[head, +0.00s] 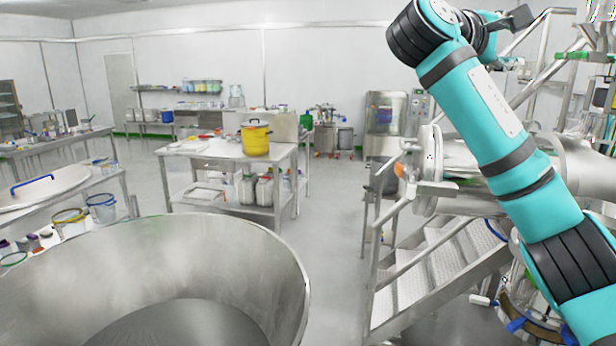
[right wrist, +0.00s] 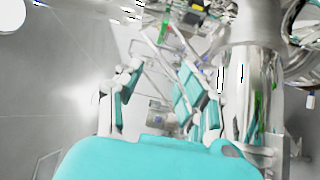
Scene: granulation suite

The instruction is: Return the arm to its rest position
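My right arm (head: 495,125) is teal and rises from the lower right of the head view, bending at a raised dark joint near the top. My right gripper (head: 515,20) is at the top right of the head view, high up and partly hidden by the wrist. In the right wrist view, the right gripper (right wrist: 157,80) shows its two fingers spread apart with nothing between them. My left arm and left gripper are not in the head view.
A large steel bowl (head: 285,265) fills the front left. Metal steps with railings (head: 440,265) and steel pipework (head: 590,170) stand close behind my right arm. A steel table (head: 225,152) holds a yellow pot (head: 255,140). The grey floor (head: 335,220) between is clear.

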